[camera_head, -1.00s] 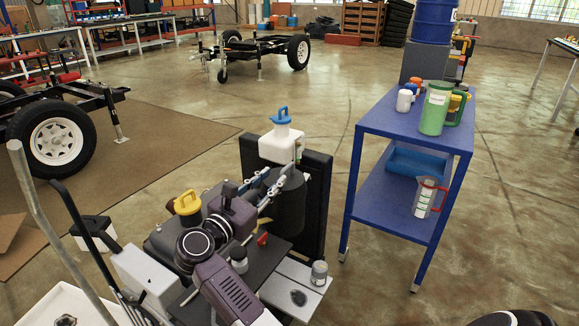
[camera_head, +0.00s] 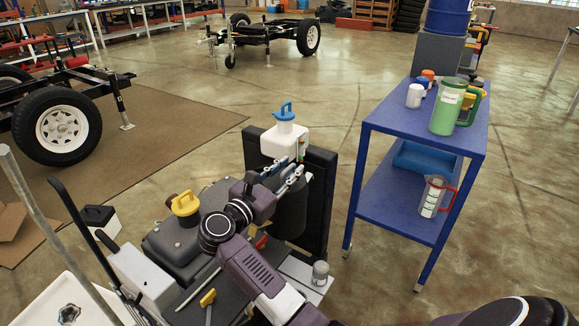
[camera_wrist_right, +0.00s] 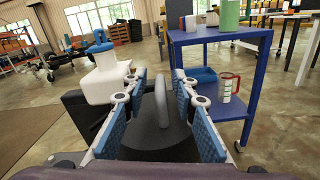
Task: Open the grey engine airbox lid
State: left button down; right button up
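The grey engine airbox (camera_head: 291,218) is a dark round body on the engine, in front of a black upright panel. Its lid (camera_wrist_right: 157,138) shows in the right wrist view, with a grey upright loop handle (camera_wrist_right: 161,100). My right gripper (camera_head: 284,178) is over the top of the airbox in the head view and partly hides it. In the right wrist view its blue-padded fingers (camera_wrist_right: 158,88) are open, one on each side of the handle, with gaps on both sides. The lid appears seated on the airbox. My left gripper is not in view.
A white reservoir with a blue cap (camera_head: 285,135) stands close behind the gripper. A yellow cap (camera_head: 185,204) is on the engine to the left. A blue cart (camera_head: 383,118) with a green jug (camera_head: 446,108) stands at right. Open floor lies between engine and cart.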

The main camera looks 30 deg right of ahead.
jog(key=shift+c, duration=0.2)
grip_shut()
jog(key=shift+r, duration=0.1)
